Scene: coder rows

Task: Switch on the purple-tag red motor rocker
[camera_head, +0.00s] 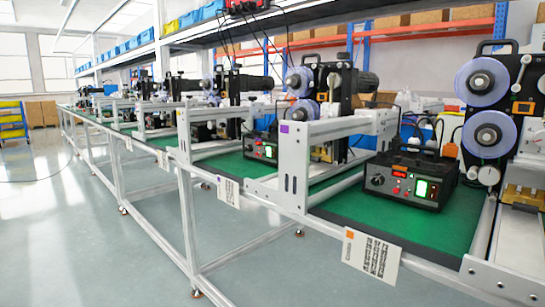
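A purple square tag (284,129) is on the grey guide frame in the middle of the picture. A white label card (228,191) with a small purple mark hangs on the front rail below it. A black control box (262,149) stands on the green bed just behind this frame, with a small red display and a green-lit spot on its face. The guide frame hides part of its surroundings, and its rockers are too small to tell apart. Neither of my grippers is in view.
A nearer black control box (412,179) has a knob, red display and bright green-lit switch. An orange-marked card (370,256) hangs below it. Two film reels (489,134) stand at right. More machines recede left along the rail. The floor (70,220) at left is clear.

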